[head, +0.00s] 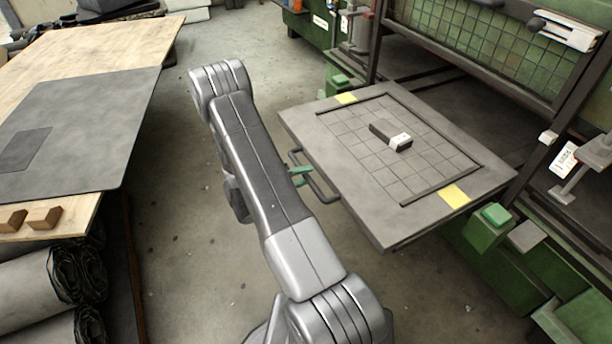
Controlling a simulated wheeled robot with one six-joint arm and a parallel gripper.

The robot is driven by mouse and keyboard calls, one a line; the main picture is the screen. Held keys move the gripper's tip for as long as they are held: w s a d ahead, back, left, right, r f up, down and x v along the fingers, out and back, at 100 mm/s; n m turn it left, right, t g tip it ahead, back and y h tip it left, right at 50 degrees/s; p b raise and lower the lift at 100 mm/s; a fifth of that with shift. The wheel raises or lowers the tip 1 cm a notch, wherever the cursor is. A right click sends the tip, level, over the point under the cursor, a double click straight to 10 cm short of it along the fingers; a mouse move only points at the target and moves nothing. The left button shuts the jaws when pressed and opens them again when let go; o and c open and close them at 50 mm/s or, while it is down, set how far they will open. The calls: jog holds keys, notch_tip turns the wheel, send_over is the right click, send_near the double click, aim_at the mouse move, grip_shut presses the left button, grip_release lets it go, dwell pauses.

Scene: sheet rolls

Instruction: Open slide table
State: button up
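The slide table (300,118) is a flat grey plate with a raised border, a grid of lines and two yellow patches. It juts out from the dark frame of the green machine. A dark bar handle (325,190) sits on its near left edge. A small dark block with a white end (390,136) lies on the grid. My arm crosses the middle of the view, left of the plate. My gripper is mostly hidden behind the arm; a small green piece (301,171) beside the handle may be part of it. I cannot tell whether it touches the handle.
A work table (120,45) with a dark sheet (85,125) stands at the left, with two wooden blocks on it and sheet rolls (80,275) below. The green machine (500,50) fills the right. Bare concrete floor lies between them.

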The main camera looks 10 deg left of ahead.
jog(key=p+v, duration=0.1)
jog(key=v, duration=1.1)
jog(key=shift+s+a+p, duration=0.2)
jog(key=shift+a+p, duration=0.15)
jog(key=shift+r, duration=0.1)
jog(key=b+x, duration=0.2)
jog(key=x, duration=1.1)
jog(key=shift+w+d, duration=0.1)
jog(key=shift+d, duration=0.1)
jog(key=shift+w+d, duration=0.15)
jog(key=shift+d, duration=0.1)
